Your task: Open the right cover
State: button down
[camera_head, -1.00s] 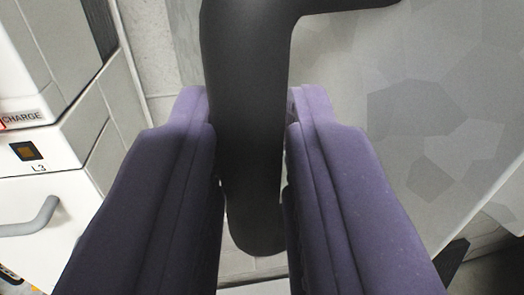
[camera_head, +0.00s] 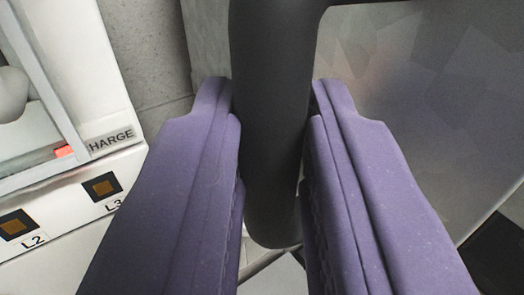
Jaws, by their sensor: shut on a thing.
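A dark grey, rounded handle (camera_head: 268,50) runs down the middle of the view and bends off to the right at the top. My gripper (camera_head: 272,130) has its two purple fingers on either side of the handle and is shut on it. The handle's lower end shows between the fingers. A grey metallic panel (camera_head: 420,100) with a patchy sheen stands to the right behind the handle; it looks like the cover that the handle belongs to. The fingers hide part of the panel and of the handle's sides.
A white unit (camera_head: 60,195) lies to the left, with a CHARGE label (camera_head: 110,140) and small dark squares marked L2 (camera_head: 18,225) and L3 (camera_head: 103,186). A grey wall (camera_head: 150,50) shows behind. A dark area (camera_head: 495,255) lies at the lower right.

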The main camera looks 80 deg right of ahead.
jog(key=shift+d+r, duration=0.2)
jog(key=c, duration=1.3)
grip_release()
jog(key=shift+o, duration=1)
jog(key=shift+d+f, duration=0.1)
jog(key=shift+d, duration=0.45)
jog(key=s+a+b, duration=0.1)
jog(key=a+b, duration=0.1)
jog(key=a, duration=0.6)
jog(key=shift+a, duration=0.1)
